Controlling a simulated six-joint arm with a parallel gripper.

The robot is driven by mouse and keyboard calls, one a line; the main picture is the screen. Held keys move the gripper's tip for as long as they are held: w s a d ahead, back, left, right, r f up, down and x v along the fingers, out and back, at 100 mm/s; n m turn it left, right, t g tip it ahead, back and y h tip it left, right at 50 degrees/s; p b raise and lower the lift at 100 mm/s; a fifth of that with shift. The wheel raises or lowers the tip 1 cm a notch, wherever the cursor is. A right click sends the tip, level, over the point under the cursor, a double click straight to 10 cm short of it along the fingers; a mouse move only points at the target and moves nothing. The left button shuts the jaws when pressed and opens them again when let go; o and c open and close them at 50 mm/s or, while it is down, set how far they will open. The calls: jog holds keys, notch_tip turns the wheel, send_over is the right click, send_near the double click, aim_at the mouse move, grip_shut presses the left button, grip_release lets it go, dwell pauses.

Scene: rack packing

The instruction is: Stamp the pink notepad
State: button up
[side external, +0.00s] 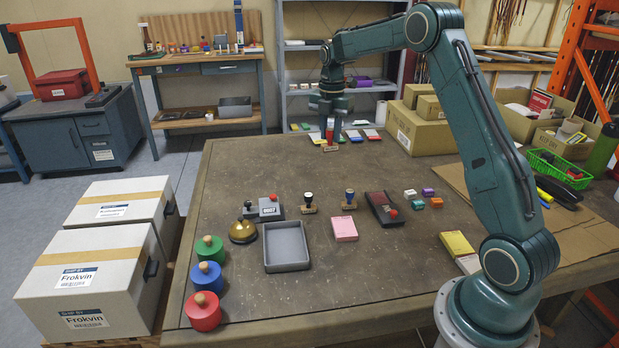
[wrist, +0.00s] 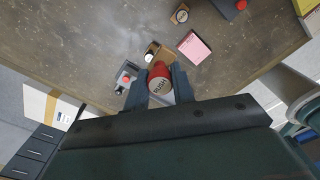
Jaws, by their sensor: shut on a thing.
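The pink notepad (side external: 343,229) lies flat on the table near the middle front. It also shows in the wrist view (wrist: 194,47). My gripper (side external: 331,128) is over the far part of the table, well behind the notepad, and is shut on a red-handled stamp (side external: 330,138). In the wrist view the red stamp top (wrist: 160,80) sits between the fingers, with lettering that seems to read RUSH. I cannot tell whether its base touches anything. Two other stamps, a black-handled one (side external: 308,203) and a blue-handled one (side external: 349,200), stand behind the notepad.
A grey tray (side external: 287,266) and a brass bell (side external: 242,231) stand left of the notepad. Small coloured blocks (side external: 428,192) lie further right. Several notepads lie near my gripper.

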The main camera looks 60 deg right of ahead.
jog(key=o, duration=0.3)
jog(key=shift+c, duration=1)
jog(key=shift+o, duration=0.4)
jog(key=shift+s+d+f, duration=0.1)
jog(key=shift+d+f, duration=0.1)
jog(key=s+d+f, duration=0.5)
jog(key=s, duration=0.1)
jog(key=s+d+f, duration=0.6)
jog(key=shift+d+f, duration=0.2)
jog(key=shift+f, duration=0.15)
